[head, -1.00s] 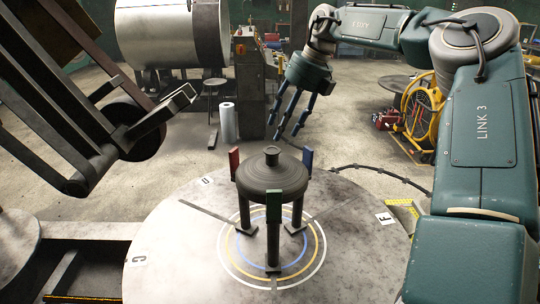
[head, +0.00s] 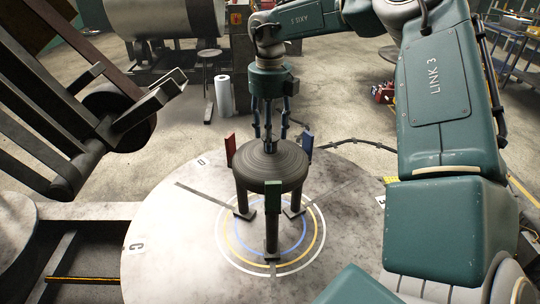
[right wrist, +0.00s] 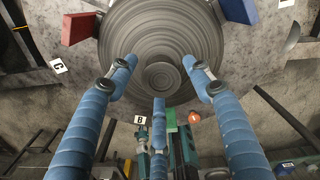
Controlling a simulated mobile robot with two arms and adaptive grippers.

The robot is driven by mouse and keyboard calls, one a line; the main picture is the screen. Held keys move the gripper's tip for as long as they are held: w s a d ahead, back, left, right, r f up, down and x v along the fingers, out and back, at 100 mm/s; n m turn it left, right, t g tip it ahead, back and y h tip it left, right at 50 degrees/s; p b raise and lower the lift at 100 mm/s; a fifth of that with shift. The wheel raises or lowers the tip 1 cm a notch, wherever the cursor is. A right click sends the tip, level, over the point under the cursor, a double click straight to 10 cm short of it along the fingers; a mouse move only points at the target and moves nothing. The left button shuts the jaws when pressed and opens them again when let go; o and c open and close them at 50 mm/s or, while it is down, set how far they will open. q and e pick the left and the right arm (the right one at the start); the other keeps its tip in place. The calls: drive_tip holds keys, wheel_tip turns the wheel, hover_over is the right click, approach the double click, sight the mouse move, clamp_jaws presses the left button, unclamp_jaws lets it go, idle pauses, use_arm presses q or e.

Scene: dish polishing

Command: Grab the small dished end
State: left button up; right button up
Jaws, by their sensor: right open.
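The small dished end (head: 262,177) is a dark grey, ribbed round dome with a short knob on top. It rests on a three-legged stand with red, blue and green upright tabs around its rim. My right gripper (head: 270,136) points down over its centre, its blue fingers spread around the knob and partly hiding it. In the right wrist view the dished end (right wrist: 135,32) fills the top, and the knob (right wrist: 161,79) lies between the open fingertips. I cannot tell whether the fingers touch it. My left gripper is not in view.
The stand is on a round pale plate (head: 165,240) with coloured rings and letter labels. A dark beam structure (head: 75,120) reaches in at the left. A large metal cylinder (head: 165,15), a stool (head: 209,56) and a white roll (head: 225,95) are behind.

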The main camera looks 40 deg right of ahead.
drive_tip(key=shift+s+f, duration=0.15)
drive_tip(key=shift+f, duration=1.1)
clamp_jaws()
drive_tip(key=shift+w+r, duration=0.2)
drive_tip(key=shift+w, duration=0.05)
